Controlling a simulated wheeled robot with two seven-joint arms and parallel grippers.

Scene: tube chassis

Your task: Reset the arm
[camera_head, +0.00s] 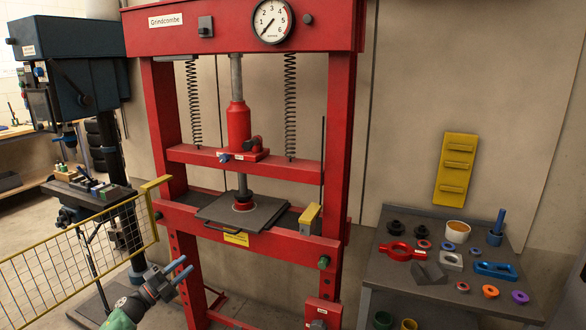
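My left gripper (188,262) comes in from the lower left on a green and grey arm. Its two blue fingers are apart, with a narrow gap and nothing seen between them. It is in front of the red press (158,120), near the left leg and below the press bed; I cannot tell the exact distance. My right gripper is not in view.
A yellow mesh fence (154,212) stands left of the press, with a blue drill press (75,35) behind it. A grey plate (270,213) lies on the press bed. A grey table (385,285) with rings, tools and a white cup (457,231) is at right.

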